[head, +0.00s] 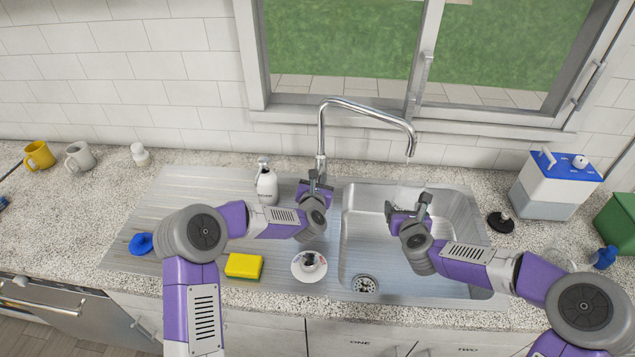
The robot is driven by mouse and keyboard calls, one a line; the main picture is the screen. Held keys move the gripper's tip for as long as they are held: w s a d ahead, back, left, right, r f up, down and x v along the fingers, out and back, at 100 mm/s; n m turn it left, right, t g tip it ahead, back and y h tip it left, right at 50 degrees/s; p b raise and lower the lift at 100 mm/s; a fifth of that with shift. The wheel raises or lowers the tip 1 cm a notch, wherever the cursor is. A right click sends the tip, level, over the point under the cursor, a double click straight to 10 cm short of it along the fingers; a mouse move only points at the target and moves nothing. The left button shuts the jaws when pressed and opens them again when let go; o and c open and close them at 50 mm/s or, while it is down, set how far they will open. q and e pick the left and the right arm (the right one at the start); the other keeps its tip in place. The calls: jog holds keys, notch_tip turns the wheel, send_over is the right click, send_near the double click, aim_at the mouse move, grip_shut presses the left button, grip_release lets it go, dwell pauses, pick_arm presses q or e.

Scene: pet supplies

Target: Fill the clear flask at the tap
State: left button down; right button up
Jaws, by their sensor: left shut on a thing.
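The chrome tap (365,106) stands behind the sink, its spout curving right over the basin (375,255). My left gripper (316,185) is at the foot of the tap, shut on what looks like its handle; the fingers hide most of it. My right gripper (408,208) is in the basin area, below the spout. A pale, see-through shape (408,194) shows at its fingers and may be the clear flask; its outline is too faint to be sure. I cannot tell whether these fingers grip it. No water stream is visible.
A blue-lidded box (552,185) stands right of the sink. Mugs (80,157) stand far left. The left counter is mostly clear.

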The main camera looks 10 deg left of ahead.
pick_arm(q)
jog(key=shift+w+a+r+g, duration=0.1)
jog(key=shift+w+r+g, duration=0.2)
jog(key=shift+g, duration=0.35)
jog(key=shift+w+a+r+g, duration=0.1)
jog(key=shift+a+r+g, duration=0.05)
jog(key=shift+r+g, duration=0.4)
jog(key=shift+w+a+r+g, duration=0.1)
jog(key=shift+w+r+g, duration=0.15)
jog(key=shift+g, duration=0.45)
jog(key=shift+d+r, duration=0.1)
jog(key=shift+r, duration=0.2)
jog(key=c, duration=1.1)
grip_release()
jog(key=shift+w, duration=0.1)
jog(key=shift+o, duration=0.2)
jog(key=shift+d, duration=0.1)
jog(key=shift+r+h, duration=0.15)
jog(key=shift+h, duration=0.15)
jog(key=shift+s+d+r, duration=0.1)
jog(key=shift+s, duration=0.2)
jog(key=v, duration=1.1)
jog(key=shift+r, duration=0.25)
